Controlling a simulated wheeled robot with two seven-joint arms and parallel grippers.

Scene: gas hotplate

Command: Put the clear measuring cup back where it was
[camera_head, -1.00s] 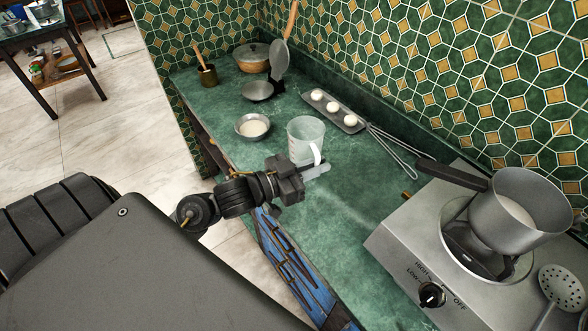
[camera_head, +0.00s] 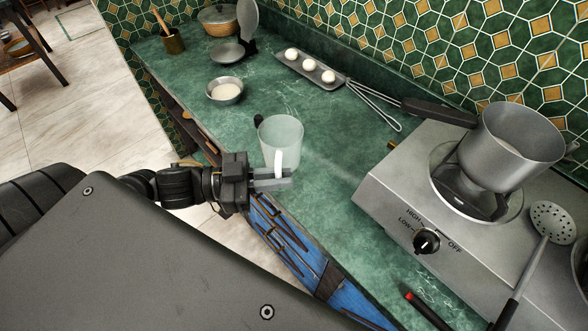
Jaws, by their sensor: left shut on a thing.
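The clear measuring cup (camera_head: 281,138) is upright at the middle of the head view, near the front edge of the green counter (camera_head: 335,185). Its white handle faces me. My left gripper (camera_head: 280,178) comes in from the left and is shut on the cup's handle. I cannot tell whether the cup's base touches the counter. My right gripper is not in view.
The gas hotplate (camera_head: 385,190) with a saucepan (camera_head: 515,150) stands on the right. A tray of eggs (camera_head: 311,67), a whisk (camera_head: 375,105) and a bowl of white contents (camera_head: 225,92) lie behind. Counter between cup and hotplate is clear.

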